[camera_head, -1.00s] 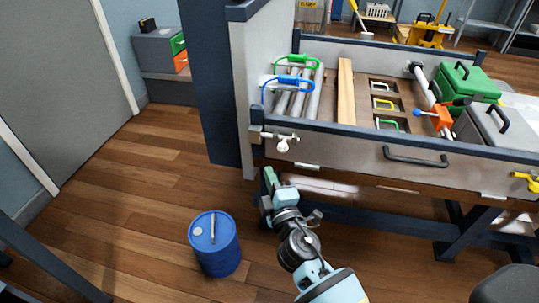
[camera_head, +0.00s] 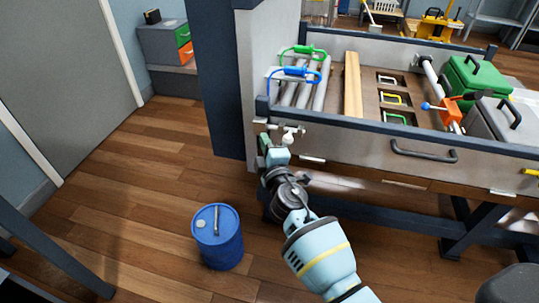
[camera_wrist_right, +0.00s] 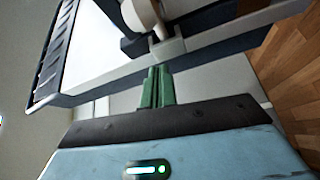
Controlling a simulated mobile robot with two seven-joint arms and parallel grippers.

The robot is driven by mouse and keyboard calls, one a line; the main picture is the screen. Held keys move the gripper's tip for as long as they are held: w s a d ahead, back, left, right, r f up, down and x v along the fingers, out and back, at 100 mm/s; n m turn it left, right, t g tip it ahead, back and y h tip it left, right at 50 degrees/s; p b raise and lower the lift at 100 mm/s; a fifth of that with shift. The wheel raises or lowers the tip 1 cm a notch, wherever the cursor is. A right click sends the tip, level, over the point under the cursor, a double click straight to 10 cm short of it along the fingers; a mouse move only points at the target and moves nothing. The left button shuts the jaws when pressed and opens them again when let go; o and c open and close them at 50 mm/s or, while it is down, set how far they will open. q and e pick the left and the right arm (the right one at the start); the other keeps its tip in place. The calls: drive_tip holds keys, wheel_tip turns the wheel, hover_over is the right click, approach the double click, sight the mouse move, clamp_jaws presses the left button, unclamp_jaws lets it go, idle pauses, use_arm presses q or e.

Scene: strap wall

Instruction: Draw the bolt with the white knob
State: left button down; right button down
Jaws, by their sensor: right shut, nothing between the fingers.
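The bolt with the white knob (camera_head: 288,138) is on the left end of the bench's front panel (camera_head: 350,150), just below the dark rim. My right gripper (camera_head: 264,138) is at the bolt's left, close beneath its bar. In the wrist view its green fingers (camera_wrist_right: 158,84) are together and empty. Their tips are close to a grey bracket (camera_wrist_right: 168,48); whether they touch it I cannot tell. A pale rounded part, seemingly the knob (camera_wrist_right: 140,14), is cut by the top edge of that view. My left gripper is not in view.
A dark grey handle (camera_head: 424,152) sticks out farther right on the panel. The tray above holds green and blue clamps (camera_head: 296,72), a wooden plank (camera_head: 353,85) and a green case (camera_head: 475,76). A blue drum (camera_head: 217,238) stands on the floor, with clear floor to its left.

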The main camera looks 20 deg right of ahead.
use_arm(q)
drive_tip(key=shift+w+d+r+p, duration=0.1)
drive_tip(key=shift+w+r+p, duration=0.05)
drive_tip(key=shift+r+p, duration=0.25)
use_arm(e)
drive_tip(key=d, duration=0.2)
drive_tip(key=s+d, duration=0.1)
drive_tip(key=shift+d+f, duration=0.4)
use_arm(q)
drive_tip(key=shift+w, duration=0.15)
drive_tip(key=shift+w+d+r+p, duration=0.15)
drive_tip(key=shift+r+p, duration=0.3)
drive_tip(key=shift+p, duration=0.05)
use_arm(e)
drive_tip(key=s+d, duration=0.1)
drive_tip(key=d, duration=0.1)
drive_tip(key=s+d, duration=0.1)
drive_tip(key=shift+s+d, duration=0.3)
drive_tip(key=shift+d, duration=0.1)
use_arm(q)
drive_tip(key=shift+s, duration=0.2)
